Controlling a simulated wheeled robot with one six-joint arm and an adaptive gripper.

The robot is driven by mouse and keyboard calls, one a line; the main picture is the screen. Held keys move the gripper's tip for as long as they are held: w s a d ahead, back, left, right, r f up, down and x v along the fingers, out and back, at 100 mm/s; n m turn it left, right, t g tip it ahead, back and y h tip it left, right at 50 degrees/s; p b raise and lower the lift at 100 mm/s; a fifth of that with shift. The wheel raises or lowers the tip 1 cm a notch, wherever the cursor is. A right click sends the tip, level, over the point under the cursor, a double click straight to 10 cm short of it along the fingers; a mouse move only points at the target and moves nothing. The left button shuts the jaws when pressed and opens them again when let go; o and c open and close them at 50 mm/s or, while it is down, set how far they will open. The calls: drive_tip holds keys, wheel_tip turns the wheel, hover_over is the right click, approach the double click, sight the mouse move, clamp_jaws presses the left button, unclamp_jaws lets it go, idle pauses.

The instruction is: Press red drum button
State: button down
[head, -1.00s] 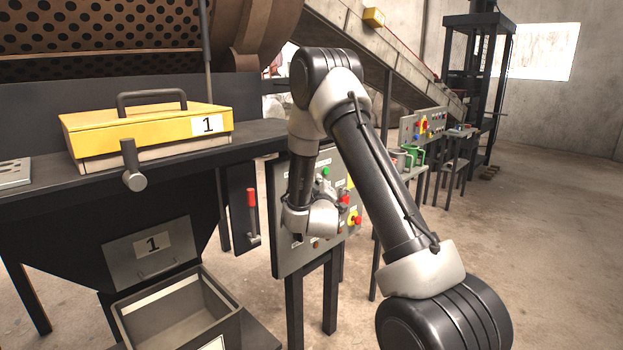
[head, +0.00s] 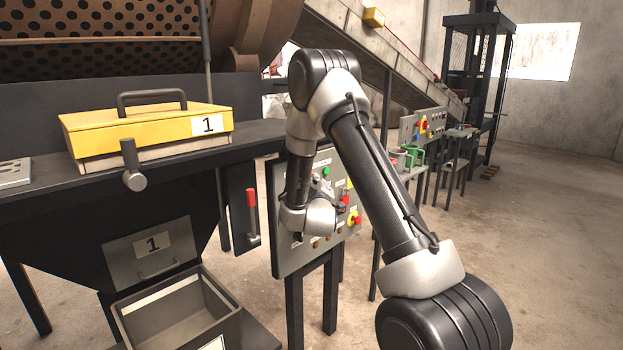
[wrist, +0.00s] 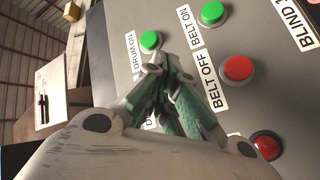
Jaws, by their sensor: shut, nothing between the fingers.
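The grey control panel (head: 291,262) stands behind my arm in the head view. In the wrist view the panel (wrist: 285,95) fills the right side. A green button (wrist: 150,40) sits by the label DRUM ON, and a label starting with D below it is mostly covered. The red drum button is not visible; my fingers cover that area. My gripper (wrist: 170,68) is shut and empty, its tips over the panel just below the green drum button. I cannot tell whether they touch anything. In the head view the gripper is hidden by my wrist.
Close right of my fingers are the red BELT OFF button (wrist: 237,69) and green BELT ON button (wrist: 212,13). Another red button (wrist: 266,146) is lower right. A red-handled lever (head: 251,205) hangs left of the panel. Open floor (head: 540,230) lies to the right.

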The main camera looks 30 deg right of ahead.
drive_tip(key=shift+w, duration=0.15)
idle(0.5)
drive_tip(key=shift+s+d, duration=0.25)
drive_tip(key=shift+s, duration=0.6)
drive_tip(key=shift+s+d, duration=0.3)
drive_tip(key=shift+s, duration=0.5)
drive_tip(key=shift+s+d, duration=0.25)
drive_tip(key=shift+s, duration=0.5)
drive_tip(key=shift+s+d, duration=0.3)
drive_tip(key=shift+s, duration=0.5)
